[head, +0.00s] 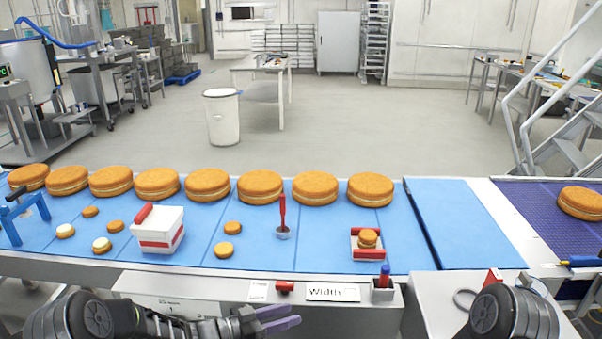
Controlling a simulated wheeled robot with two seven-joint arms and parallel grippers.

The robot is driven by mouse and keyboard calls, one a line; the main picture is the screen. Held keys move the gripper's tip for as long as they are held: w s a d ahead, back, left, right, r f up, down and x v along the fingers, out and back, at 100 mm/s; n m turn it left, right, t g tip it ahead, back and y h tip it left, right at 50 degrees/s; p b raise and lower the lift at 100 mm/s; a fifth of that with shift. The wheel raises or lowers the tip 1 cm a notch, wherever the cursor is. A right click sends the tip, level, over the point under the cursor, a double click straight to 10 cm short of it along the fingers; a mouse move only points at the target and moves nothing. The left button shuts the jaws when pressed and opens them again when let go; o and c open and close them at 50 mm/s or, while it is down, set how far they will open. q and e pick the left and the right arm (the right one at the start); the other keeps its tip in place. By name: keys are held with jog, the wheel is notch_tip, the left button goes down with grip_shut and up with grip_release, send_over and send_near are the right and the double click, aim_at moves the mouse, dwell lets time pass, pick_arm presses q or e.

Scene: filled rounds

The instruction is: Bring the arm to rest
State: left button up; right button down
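My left gripper (278,321) is low at the front, in front of the conveyor's edge, with its purple fingers pointing right. A narrow gap shows between the fingers and nothing is seen between them. My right arm (510,312) shows only as a dark rounded link at the lower right; its gripper is out of view. Large filled rounds (260,187) stand in a row along the back of the blue belt (330,248). A small round (368,237) sits in a red and white tray (355,252).
A white and red box (158,230), several small rounds (224,250) and a red-handled tool (283,215) stand on the belt. A "Width" sign (332,292), a red piece (285,287) and a holder (382,289) sit on the front ledge. A purple belt (530,210) lies right.

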pick_arm(q)
jog(key=s+a+f+n+g+y+b, duration=0.1)
jog(key=s+f+n+y, duration=0.35)
jog(key=s+f, duration=0.35)
jog(key=s+f+n+y+b, duration=0.1)
jog(key=s+f+n+y, duration=0.2)
jog(key=s+f+n, duration=0.5)
jog(key=s+a+f+g+y, duration=0.1)
jog(key=s+f+g, duration=0.2)
jog(key=s, duration=0.6)
jog(key=s+a+f+g+y, duration=0.1)
jog(key=s+f+g+y, duration=0.1)
jog(key=s, duration=0.8)
notch_tip(320, 180, down, 3)
jog(key=shift+a+r+g+b, duration=0.1)
jog(key=shift+a+g+b, duration=0.2)
jog(key=shift+g, duration=0.2)
jog(key=shift+m, duration=0.25)
